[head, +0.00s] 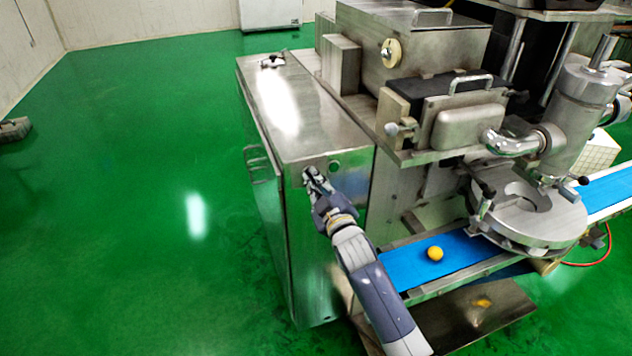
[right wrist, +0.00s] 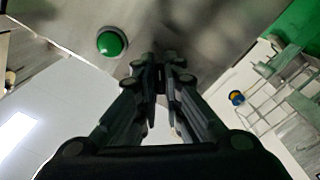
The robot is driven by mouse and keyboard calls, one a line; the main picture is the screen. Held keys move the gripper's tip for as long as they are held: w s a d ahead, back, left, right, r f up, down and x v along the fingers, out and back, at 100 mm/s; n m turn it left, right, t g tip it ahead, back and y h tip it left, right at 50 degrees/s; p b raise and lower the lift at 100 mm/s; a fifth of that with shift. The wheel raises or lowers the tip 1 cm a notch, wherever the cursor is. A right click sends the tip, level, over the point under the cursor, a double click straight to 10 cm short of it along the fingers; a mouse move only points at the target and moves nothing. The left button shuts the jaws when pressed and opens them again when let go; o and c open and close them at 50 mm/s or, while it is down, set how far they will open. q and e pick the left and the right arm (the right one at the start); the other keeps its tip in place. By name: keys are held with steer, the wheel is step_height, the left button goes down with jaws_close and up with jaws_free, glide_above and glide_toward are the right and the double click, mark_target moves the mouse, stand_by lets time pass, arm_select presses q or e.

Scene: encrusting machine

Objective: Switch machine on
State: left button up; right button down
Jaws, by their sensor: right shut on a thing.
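The machine is a steel encrusting machine with a low cabinet (head: 330,125) at its left front. A round green button (head: 334,166) is on the cabinet's upright panel and also shows in the right wrist view (right wrist: 112,42). My right gripper (head: 309,176) is at this panel, just left of and below the green button in the head view. Its fingers are closed together at the panel (right wrist: 162,72), beside the green button and apart from it. They are shut on a small switch that they mostly hide. My left gripper is not in view.
A blue conveyor belt (head: 456,255) with a yellow ball (head: 435,254) on it runs right of my arm. A metal handle (head: 258,165) sticks out from the cabinet's left side. The green floor (head: 140,200) on the left is mostly free.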

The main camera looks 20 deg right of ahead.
steer(key=shift+f, duration=0.1)
steer(key=c, duration=1.7)
jaws_free()
steer(key=s, duration=1.2)
steer(key=shift+d, duration=0.25)
